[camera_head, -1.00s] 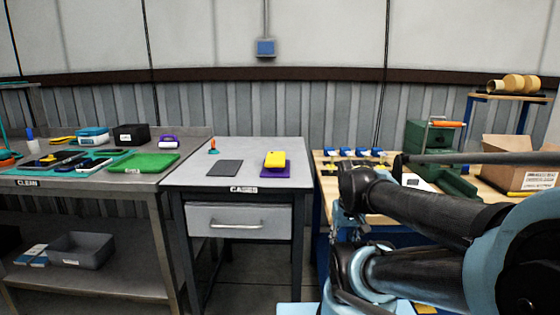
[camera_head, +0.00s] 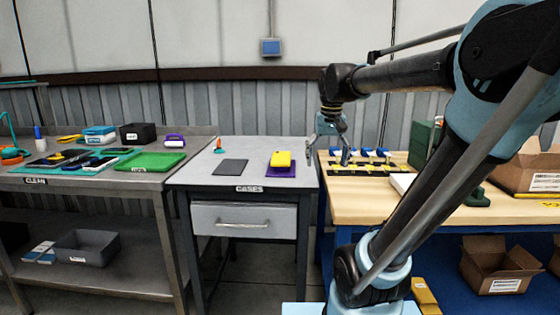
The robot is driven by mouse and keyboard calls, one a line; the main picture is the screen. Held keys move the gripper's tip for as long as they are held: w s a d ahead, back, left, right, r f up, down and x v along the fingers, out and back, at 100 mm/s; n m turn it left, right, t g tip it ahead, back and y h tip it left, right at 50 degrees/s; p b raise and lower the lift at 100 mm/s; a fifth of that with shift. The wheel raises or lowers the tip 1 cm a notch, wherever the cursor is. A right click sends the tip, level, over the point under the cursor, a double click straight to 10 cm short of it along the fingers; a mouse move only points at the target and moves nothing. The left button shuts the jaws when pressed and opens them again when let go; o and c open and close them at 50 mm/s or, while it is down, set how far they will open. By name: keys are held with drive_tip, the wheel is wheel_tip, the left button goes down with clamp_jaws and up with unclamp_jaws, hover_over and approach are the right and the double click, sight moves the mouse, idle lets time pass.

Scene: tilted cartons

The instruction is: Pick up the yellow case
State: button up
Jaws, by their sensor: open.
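The yellow case (camera_head: 281,159) lies on a flat purple case (camera_head: 281,171) on the right part of the grey table (camera_head: 202,176) marked CASES. The yellow case looks slightly tilted on it. My gripper (camera_head: 326,160) hangs open and empty to the right of the yellow case, around the gap between the grey table and the wooden bench. It is apart from the case. Its fingers point down.
A dark grey flat case (camera_head: 231,167) and a small orange-and-teal object (camera_head: 219,146) share the table. The wooden bench (camera_head: 350,210) stands right, with cartons (camera_head: 528,167) at far right. A steel bench (camera_head: 150,178) with a green tray (camera_head: 150,162) stands left.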

drive_tip(key=w+a+r, duration=0.7)
drive_tip(key=w+r, duration=0.2)
wheel_tip(320, 180, up, 5)
drive_tip(key=g, duration=0.1)
hover_over(281, 156)
wheel_tip(281, 156, down, 11)
drive_tip(key=shift+d+f, duration=0.15)
drive_tip(key=shift+s+f, duration=0.15)
drive_tip(key=shift+f, duration=2.75)
drive_tip(key=shift+c, duration=0.2)
drive_tip(key=c, duration=1.2)
drive_tip(key=shift+r, duration=0.15)
